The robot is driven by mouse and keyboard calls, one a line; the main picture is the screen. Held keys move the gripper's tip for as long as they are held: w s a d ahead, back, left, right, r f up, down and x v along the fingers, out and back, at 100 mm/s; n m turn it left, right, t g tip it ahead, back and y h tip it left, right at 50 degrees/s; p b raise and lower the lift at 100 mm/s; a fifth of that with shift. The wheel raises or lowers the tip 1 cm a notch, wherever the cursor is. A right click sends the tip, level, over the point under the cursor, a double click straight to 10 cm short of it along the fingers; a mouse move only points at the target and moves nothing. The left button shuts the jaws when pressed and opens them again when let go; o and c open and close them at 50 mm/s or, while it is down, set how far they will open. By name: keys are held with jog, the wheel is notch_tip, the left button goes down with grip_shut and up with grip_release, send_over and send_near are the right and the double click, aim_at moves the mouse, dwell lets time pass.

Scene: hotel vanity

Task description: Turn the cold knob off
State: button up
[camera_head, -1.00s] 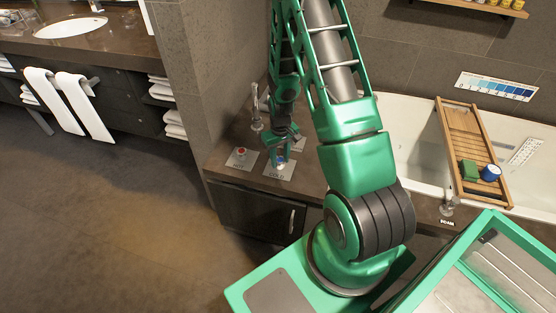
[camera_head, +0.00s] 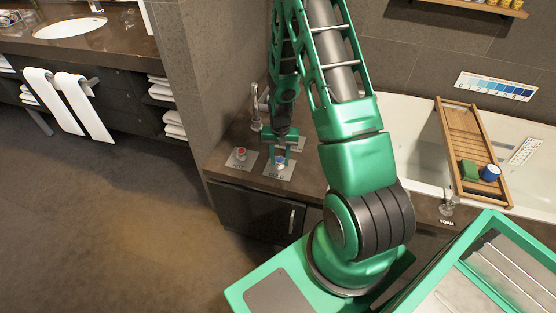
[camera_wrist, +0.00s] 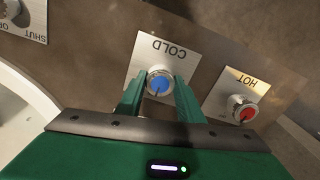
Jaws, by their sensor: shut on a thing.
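The cold knob (camera_wrist: 159,82) has a blue top with a dark pointer mark and a silvery base. It sits on a pale plate lettered COLD (camera_wrist: 185,52), which looks upside down in the wrist view. My gripper (camera_wrist: 158,84) has one green finger on each side of this knob and is shut on it. In the head view my gripper (camera_head: 279,157) points down over the counter, with the blue knob (camera_head: 280,160) between the fingertips. The fingers hide part of the knob's sides.
The hot knob (camera_wrist: 242,108), red-topped on its own plate, is close beside; it also shows in the head view (camera_head: 241,153). A third plate lettered SHUT (camera_wrist: 30,18) lies on the other side. A faucet (camera_head: 257,108) stands behind, and the bathtub (camera_head: 410,145) is to the right.

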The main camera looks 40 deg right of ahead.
aim_at(280, 159)
dwell(0.4)
jog(key=o, duration=1.1)
jog(key=shift+r, duration=0.1)
notch_tip(280, 159, up, 9)
jog(key=shift+r, duration=0.75)
